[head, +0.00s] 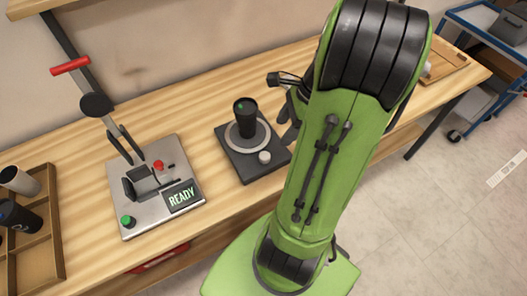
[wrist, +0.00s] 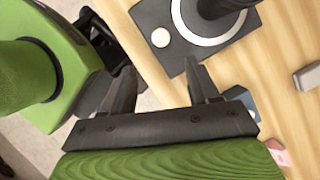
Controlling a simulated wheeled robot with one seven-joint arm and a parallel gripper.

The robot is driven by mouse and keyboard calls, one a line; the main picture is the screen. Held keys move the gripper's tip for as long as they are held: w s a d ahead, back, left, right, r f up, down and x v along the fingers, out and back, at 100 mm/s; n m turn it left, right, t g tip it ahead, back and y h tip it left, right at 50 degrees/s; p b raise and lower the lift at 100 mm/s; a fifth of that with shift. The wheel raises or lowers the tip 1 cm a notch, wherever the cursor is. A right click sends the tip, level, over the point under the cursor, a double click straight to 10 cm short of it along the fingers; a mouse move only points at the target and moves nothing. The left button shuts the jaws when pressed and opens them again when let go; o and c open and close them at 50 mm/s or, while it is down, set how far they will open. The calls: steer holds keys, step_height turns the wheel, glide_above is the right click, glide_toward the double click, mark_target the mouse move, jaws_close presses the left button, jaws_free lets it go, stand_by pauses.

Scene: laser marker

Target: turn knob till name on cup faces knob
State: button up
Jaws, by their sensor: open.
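A black cup (head: 245,112) stands upright within a pale ring (head: 233,138) on a dark square base (head: 235,162). A small green mark shows near the cup's top; I cannot read a name. A whitish round knob (head: 265,157) sits on the base's near corner. In the wrist view the knob (wrist: 160,38) lies just beyond my gripper (wrist: 160,70), roughly in line with the gap between its fingers. The gripper is open and empty, apart from the knob. The ring (wrist: 190,37) and the cup's lower part (wrist: 222,6) show there too. In the head view my arm mostly hides the gripper.
A marking machine (head: 120,190) with a READY display (head: 181,197) stands left of the base. A wooden rack (head: 50,262) with cups is at far left. A wooden tray (head: 447,65) lies at the right bench end. Bare bench separates machine and base.

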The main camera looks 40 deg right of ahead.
mark_target(265, 155)
steer(key=b+x, duration=0.5)
steer(key=x, duration=0.7)
steer(key=shift+w+f, duration=0.15)
steer(key=shift+f, duration=0.05)
steer(key=c, duration=1)
steer(key=shift+r+p, duration=0.15)
steer(key=shift+p, duration=0.2)
steer(key=n+g+p, duration=0.1)
steer(key=n+p, duration=0.2)
steer(key=shift+r+n+y, duration=0.1)
steer(key=shift+n+y, duration=0.2)
steer(key=shift+n, duration=0.1)
steer(key=n+p, duration=0.1)
steer(key=n, duration=0.1)
steer(key=n+g+p, duration=0.2)
steer(key=n, duration=0.1)
steer(key=shift+w+d+n, duration=0.1)
steer(key=shift+w+n, duration=0.15)
steer(key=shift+n, duration=0.05)
steer(key=shift+g, duration=0.3)
